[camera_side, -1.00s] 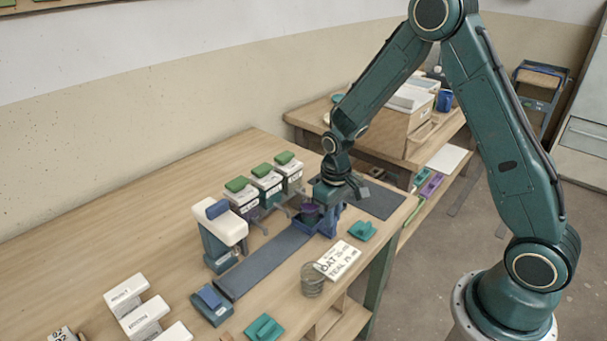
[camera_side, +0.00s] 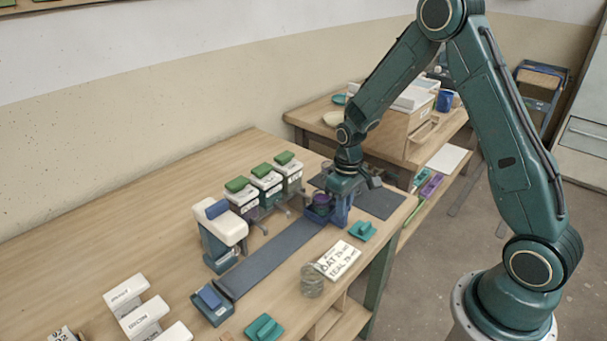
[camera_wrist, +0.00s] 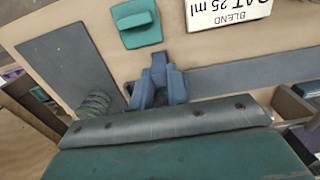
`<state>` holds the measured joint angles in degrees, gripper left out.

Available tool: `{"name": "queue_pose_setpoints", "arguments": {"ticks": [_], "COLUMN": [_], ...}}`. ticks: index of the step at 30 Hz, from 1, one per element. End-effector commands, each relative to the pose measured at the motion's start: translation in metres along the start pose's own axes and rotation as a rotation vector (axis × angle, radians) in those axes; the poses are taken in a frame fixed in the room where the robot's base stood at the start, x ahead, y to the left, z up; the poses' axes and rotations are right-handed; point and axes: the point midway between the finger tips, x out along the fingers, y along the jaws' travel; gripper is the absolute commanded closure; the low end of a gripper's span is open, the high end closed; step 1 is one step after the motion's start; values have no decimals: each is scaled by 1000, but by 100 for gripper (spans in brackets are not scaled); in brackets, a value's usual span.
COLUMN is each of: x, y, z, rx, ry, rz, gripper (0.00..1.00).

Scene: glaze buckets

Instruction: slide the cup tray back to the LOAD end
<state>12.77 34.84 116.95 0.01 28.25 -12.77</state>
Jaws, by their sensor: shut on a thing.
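The small blue cup tray (camera_side: 316,216) sits on the far right part of the long dark track (camera_side: 268,258) in the side view, with a purple cup (camera_side: 321,200) in it. My gripper (camera_side: 343,192) is low over the right side of the tray and shut on its upright blue handle (camera_side: 341,210). In the wrist view a blue upright part (camera_wrist: 160,85) shows just beyond my gripper's dark body, at the end of the grey track (camera_wrist: 245,77). My fingertips are mostly hidden, and I can read no end label on the track.
Three green-topped white dispensers (camera_side: 267,182) line the track's far side. A white and blue machine (camera_side: 220,225) and a blue block (camera_side: 212,304) stand at its near end. A glass jar (camera_side: 312,281), a printed card (camera_side: 338,260) and a teal block (camera_side: 362,231) lie in front. A dark mat (camera_side: 380,202) is right.

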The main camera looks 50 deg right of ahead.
Motion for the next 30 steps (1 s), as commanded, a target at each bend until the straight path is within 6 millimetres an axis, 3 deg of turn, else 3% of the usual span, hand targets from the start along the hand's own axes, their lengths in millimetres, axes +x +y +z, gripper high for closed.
{"name": "queue_pose_setpoints", "arguments": {"ticks": [10, 30], "x": [-2, -2], "y": [16, 19], "z": [-2, -2], "rx": [1, 0], "ry": [7, 7], "rz": [2, 2], "gripper": [100, 100]}}
